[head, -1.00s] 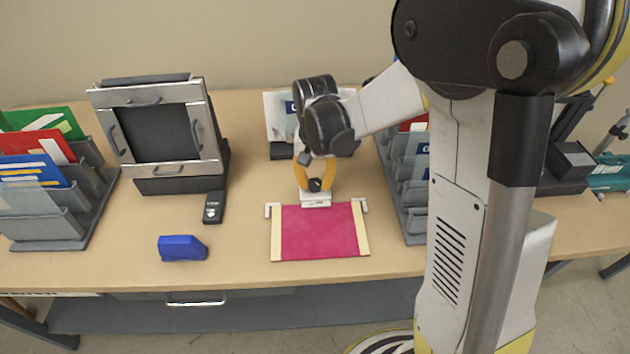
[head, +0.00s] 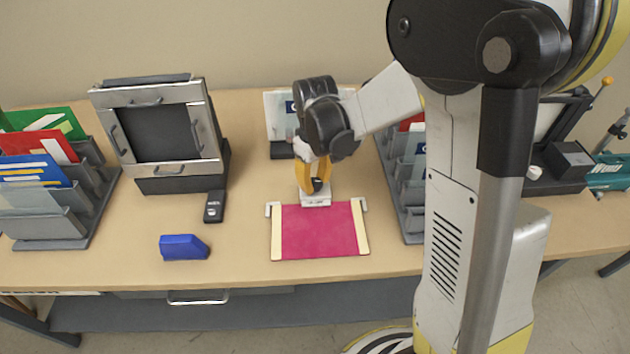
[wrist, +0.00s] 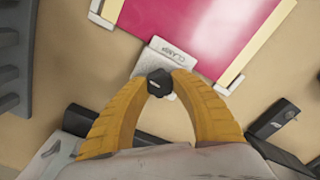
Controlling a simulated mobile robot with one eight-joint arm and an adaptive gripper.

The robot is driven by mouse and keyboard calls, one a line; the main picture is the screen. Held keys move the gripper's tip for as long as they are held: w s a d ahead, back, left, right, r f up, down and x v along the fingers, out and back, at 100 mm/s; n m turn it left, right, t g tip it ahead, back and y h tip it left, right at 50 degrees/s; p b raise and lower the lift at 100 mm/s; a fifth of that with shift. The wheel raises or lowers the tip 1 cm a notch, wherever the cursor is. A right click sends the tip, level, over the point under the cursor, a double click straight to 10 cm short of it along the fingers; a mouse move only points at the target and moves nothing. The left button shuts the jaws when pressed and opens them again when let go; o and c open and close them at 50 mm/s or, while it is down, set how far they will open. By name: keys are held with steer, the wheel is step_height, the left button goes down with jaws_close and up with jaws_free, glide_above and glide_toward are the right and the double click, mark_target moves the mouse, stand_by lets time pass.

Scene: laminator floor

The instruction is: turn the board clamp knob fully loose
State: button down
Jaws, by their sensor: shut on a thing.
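The black clamp knob (wrist: 159,83) sits on a pale clamp block marked CLAMP (wrist: 168,55) at the far edge of a magenta board (head: 320,231). In the head view the clamp block (head: 316,200) shows just below my fingers. My gripper (head: 315,187) reaches down from above with its yellow fingers closed around the knob. In the wrist view the two curved fingertips of my gripper (wrist: 158,86) hold the knob from both sides. How far the knob is turned cannot be told.
A blue block (head: 184,247) and a small black device (head: 214,206) lie left of the board. A framed panel (head: 160,130) stands at the back left. File racks stand at the far left (head: 45,222) and right of my gripper (head: 400,185). The table front is clear.

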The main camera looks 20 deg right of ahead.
mark_target(315, 182)
steer(key=shift+n, duration=0.6)
steer(key=c, duration=1)
jaws_free()
step_height(315, 182, up, 12)
steer(key=s+r+m+t, duration=0.1)
steer(key=s+m+t, duration=0.1)
steer(key=s, duration=0.3)
steer(key=s+r+m+t, duration=0.1)
steer(key=s+m+t, duration=0.1)
steer(key=s, duration=0.3)
steer(key=s+r+m+t, duration=0.1)
steer(key=s+m+t, duration=0.1)
steer(key=s, duration=0.3)
steer(key=shift+s+d+r+t, duration=0.2)
steer(key=shift+d+t, duration=0.1)
steer(key=shift+t, duration=0.2)
